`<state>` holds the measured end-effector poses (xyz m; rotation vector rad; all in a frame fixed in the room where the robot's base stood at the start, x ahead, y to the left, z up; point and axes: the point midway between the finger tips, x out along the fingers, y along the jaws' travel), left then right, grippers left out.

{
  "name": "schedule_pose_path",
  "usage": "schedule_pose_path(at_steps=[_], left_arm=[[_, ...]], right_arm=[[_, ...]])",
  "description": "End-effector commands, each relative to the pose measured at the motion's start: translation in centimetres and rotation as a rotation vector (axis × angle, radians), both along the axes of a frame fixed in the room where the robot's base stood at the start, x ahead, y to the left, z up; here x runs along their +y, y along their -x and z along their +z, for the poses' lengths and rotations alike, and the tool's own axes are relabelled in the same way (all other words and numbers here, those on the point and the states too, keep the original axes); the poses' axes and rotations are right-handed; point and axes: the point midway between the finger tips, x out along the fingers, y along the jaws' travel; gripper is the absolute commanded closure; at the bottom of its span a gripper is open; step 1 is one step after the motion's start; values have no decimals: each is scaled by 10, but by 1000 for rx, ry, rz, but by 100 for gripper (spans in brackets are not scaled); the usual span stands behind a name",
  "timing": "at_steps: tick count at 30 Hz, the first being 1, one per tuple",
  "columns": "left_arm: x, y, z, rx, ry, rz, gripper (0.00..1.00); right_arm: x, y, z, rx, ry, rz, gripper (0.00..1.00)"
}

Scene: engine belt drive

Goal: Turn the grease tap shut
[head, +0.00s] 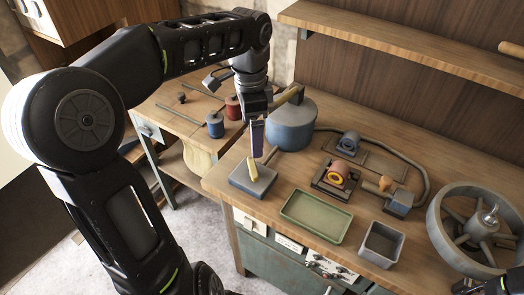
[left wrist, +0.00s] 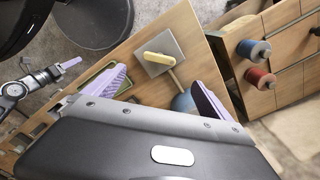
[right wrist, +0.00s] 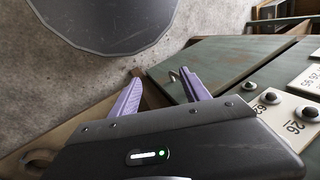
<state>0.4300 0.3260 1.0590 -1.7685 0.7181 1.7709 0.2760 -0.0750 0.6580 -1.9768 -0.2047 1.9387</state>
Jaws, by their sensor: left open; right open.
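The grease tap is a grey square block (head: 253,180) with a yellow bar handle (head: 252,169) on top, at the table's left front. A short pipe joins it to the blue-grey pot (head: 291,123) behind. In the left wrist view the yellow handle (left wrist: 158,59) lies at an angle to the pipe. My left gripper (head: 257,150) points down just above the tap. Its open fingers (left wrist: 160,88) hold nothing and look apart from the handle. My right gripper (right wrist: 158,84) is open and empty before the green cabinet front, away from the tap.
A green tray (head: 316,217), a grey bin (head: 381,243), an orange-ringed bearing block (head: 338,178) and a spoked wheel (head: 480,228) occupy the table to the right. A side bench with spools (head: 215,125) stands behind left. A shelf (head: 420,45) hangs above.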

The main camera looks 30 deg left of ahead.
Motion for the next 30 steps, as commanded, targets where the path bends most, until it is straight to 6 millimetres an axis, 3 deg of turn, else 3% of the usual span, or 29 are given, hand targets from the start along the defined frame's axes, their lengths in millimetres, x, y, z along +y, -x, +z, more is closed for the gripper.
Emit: schedule_pose_path(at_steps=[8,14,30], left_arm=[[0,0,-1,0,0,0,5],[0,0,-12,3,0,0,5],[0,0,-105,2,2,0,5]], right_arm=[[0,0,0,1,0,0,45],[0,0,1,0,0,0,45],[0,0,3,1,1,-1,45]])
